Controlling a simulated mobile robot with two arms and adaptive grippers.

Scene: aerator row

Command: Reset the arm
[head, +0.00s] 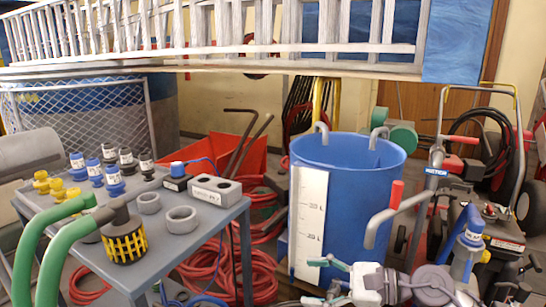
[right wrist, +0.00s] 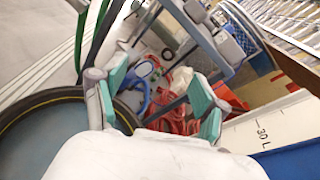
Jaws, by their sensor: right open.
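My right gripper (head: 323,283) is at the lower middle of the head view, in front of the blue tank (head: 350,165). Its teal fingers are spread apart with nothing between them. The right wrist view shows the same open gripper (right wrist: 158,80) with floor clutter beyond it. My right arm comes in from the lower right of the head view. My left gripper is in neither view.
A grey cart (head: 205,232) on the left bears grey rings, valve fittings and a yellow-black strainer (head: 125,242) on a green hose. Red hose (head: 250,270) lies behind it. A wheeled machine (head: 485,225) stands right of the tank. A ladder (head: 230,52) spans the back.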

